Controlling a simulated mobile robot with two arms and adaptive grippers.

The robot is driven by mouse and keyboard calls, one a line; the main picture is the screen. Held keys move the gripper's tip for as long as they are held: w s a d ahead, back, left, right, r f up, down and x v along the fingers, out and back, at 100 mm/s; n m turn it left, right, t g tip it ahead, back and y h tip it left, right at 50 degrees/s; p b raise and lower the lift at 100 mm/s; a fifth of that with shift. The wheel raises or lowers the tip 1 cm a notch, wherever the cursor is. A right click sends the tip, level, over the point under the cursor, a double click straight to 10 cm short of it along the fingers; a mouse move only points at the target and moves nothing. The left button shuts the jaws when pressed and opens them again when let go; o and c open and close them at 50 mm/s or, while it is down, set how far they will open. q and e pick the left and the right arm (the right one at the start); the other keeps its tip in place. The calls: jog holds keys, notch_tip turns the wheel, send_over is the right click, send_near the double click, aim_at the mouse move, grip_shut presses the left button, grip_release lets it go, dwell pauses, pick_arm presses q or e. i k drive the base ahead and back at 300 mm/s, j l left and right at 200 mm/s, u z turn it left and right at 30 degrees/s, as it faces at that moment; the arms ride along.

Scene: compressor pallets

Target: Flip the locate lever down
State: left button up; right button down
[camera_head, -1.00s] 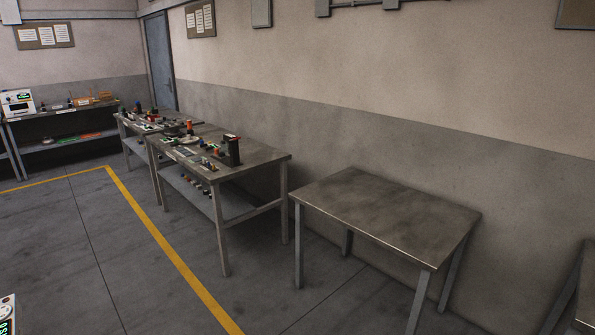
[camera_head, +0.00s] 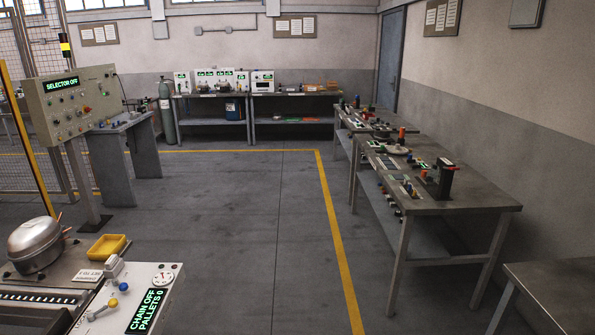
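A light grey control box (camera_head: 130,300) stands at the lower left in the head view. It has a green-lit display (camera_head: 149,311) reading "CHAIN OFF PALLETS 0" and a round white gauge (camera_head: 163,279). On its left part are a small yellow knob (camera_head: 112,303) and a blue knob (camera_head: 124,287). A small light-grey block-like piece (camera_head: 113,266) stands at its far end. I cannot tell which of these is the locate lever, nor whether it is up or down. Neither of my grippers is in view.
Cluttered workbenches (camera_head: 440,195) line the right wall. The middle floor (camera_head: 235,220) is clear, with a yellow line (camera_head: 334,230).

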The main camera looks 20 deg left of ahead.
aim_at(113, 302)
jog(key=i+j+u, duration=0.1)
jog(key=i+u, duration=0.3)
jog(key=i, duration=0.3)
jog(key=i+l+u, duration=0.1)
jog(key=i+u, duration=0.3)
jog(key=i, duration=0.35)
jog(key=i+u, duration=0.2)
jog(key=u, duration=0.2)
jog(key=i+u, duration=0.2)
jog(key=u, duration=0.2)
jog(key=i+u, duration=0.2)
jog(key=u, duration=0.2)
jog(key=i+l+u, duration=0.15)
jog(key=u, duration=0.25)
jog(key=i+u, duration=0.2)
jog(key=u, duration=0.2)
jog(key=i+l+u, duration=0.15)
jog(key=u, duration=0.2)
jog(key=i+l+u, duration=0.15)
jog(key=u, duration=0.25)
jog(key=i+l, duration=0.05)
